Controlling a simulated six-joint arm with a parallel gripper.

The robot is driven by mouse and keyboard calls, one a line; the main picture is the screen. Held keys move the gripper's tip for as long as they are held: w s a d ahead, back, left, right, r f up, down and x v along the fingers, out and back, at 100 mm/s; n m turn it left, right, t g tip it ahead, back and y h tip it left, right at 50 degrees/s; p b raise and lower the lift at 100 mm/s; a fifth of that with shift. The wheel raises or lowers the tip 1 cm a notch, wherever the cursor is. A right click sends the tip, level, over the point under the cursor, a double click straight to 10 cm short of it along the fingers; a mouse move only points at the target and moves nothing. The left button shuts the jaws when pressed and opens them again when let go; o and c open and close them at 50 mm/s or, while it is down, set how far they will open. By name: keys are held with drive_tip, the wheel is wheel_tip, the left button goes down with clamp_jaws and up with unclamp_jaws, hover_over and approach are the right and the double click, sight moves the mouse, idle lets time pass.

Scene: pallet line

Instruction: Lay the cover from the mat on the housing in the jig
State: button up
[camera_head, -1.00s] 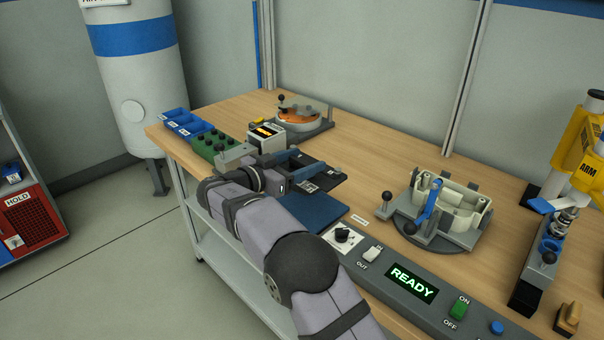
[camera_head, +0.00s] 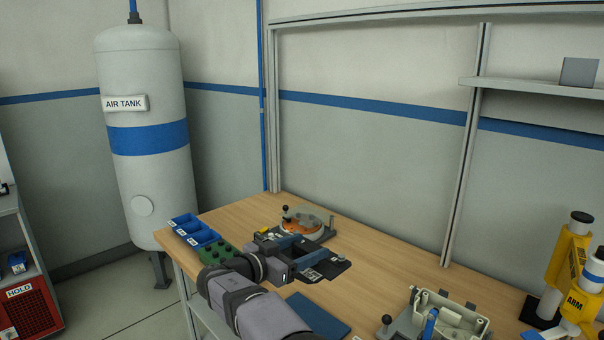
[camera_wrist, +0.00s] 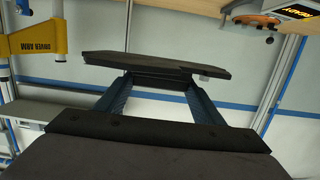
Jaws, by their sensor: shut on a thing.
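My gripper (camera_head: 302,249) is shut on a thin dark flat plate, the cover (camera_head: 330,268), and holds it above the bench. In the wrist view, the cover (camera_wrist: 150,66) shows edge-on across the tips of my gripper's two blue fingers (camera_wrist: 160,88). The blue mat (camera_head: 318,317) lies on the bench below and in front of it, its visible part bare. The pale housing (camera_head: 468,318) sits in the grey jig (camera_head: 404,322) at the bottom right of the head view, apart from my gripper. The jig's lower part is cut off by the picture edge.
A round fixture with an orange part (camera_head: 306,223) stands behind my gripper. A yellow driver arm (camera_head: 570,270) stands at the right. Bare bench lies between the cover and the jig.

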wheel_tip(320, 180, up, 2)
drive_tip(key=shift+r+p, duration=0.2)
drive_tip(key=shift+p, duration=0.45)
drive_tip(key=shift+f, duration=0.15)
